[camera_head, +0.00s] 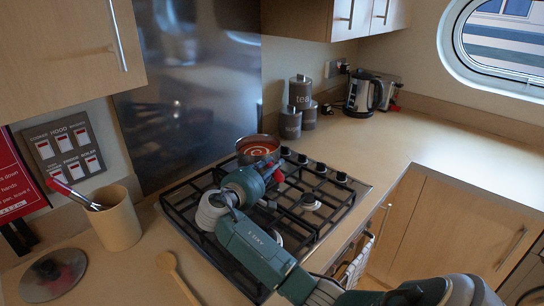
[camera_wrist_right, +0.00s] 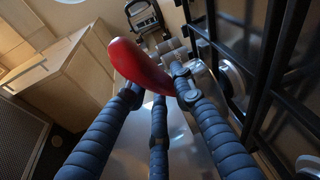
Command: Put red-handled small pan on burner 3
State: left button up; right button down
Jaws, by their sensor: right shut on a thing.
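The small metal pan (camera_head: 257,147) holds orange-red contents with a pale swirl. It is over the back part of the black gas hob (camera_head: 325,215); I cannot tell whether it touches the grate. My right gripper (camera_head: 270,177) is shut on its red handle (camera_head: 278,174) at the near side of the pan. In the right wrist view the red handle (camera_wrist_right: 138,62) lies between the dark blue fingers. A bare burner (camera_head: 311,202) shows at the right of the hob. My arm hides much of the hob's left and front. No burner numbers are readable. My left gripper is out of view.
Canisters (camera_head: 300,92) and a kettle (camera_head: 363,94) stand behind the hob. A utensil pot (camera_head: 116,218), a wooden spoon (camera_head: 176,276) and a round metal lid (camera_head: 54,275) are at the left. The right-hand counter (camera_head: 450,145) is mostly clear.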

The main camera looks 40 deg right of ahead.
jog(key=shift+f, duration=0.3)
jog(key=c, duration=1.7)
grip_release()
jog(key=shift+f, duration=0.35)
jog(key=shift+o, duration=1.1)
jog(key=shift+s, duration=0.1)
jog(key=shift+a+r, duration=0.1)
jog(key=b+v, duration=0.3)
jog(key=v, duration=0.9)
